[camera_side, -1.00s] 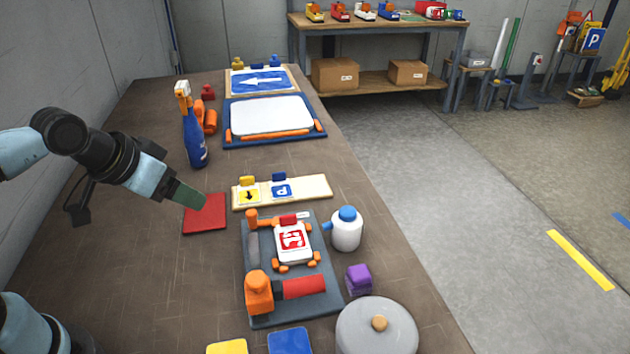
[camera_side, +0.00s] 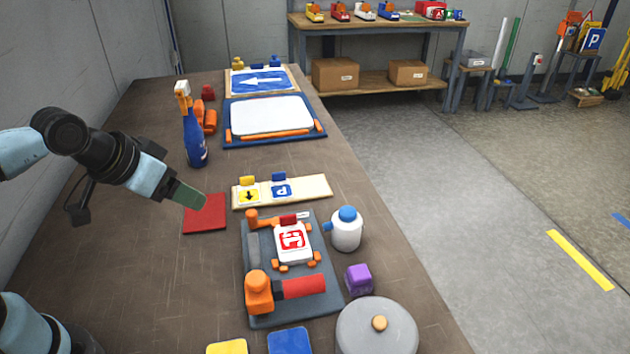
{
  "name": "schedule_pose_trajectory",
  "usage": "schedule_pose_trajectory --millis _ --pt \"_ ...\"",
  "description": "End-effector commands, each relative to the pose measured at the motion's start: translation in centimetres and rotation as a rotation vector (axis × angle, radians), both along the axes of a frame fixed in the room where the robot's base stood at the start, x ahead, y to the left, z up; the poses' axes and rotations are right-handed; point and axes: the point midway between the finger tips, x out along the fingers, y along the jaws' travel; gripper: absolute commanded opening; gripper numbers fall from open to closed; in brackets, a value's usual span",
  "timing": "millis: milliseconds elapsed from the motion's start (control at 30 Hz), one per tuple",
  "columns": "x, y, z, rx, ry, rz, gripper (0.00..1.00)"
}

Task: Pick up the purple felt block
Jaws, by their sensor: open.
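The purple felt block (camera_side: 359,279) is a small cube on the table near its right edge. It stands just right of the dark grey tray, behind the round grey lid and in front of the white bottle. My gripper (camera_side: 190,195) is a greenish end on the arm at the left, held over the table near the red square. It is far to the left of the purple block and holds nothing that I can see. The gap between its fingers is hard to make out at this angle.
The dark grey tray (camera_side: 259,318) with a sign, orange clamps and a red roller lies between my gripper and the block. A white bottle (camera_side: 347,231) and a grey round lid (camera_side: 378,335) flank the block. A blue spray bottle (camera_side: 194,140) stands further back.

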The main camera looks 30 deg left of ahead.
Motion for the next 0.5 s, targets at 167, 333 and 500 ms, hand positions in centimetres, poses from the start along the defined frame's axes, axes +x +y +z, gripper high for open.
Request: schedule_pose_trajectory --millis 167,333,500 --pt "0.0 0.0 0.0 0.000 0.000 0.000 0.72" --pt "0.1 -0.2 0.1 0.001 0.003 -0.009 0.72" --pt "1.7 -2.6 0.8 0.007 0.031 -0.106 0.72"
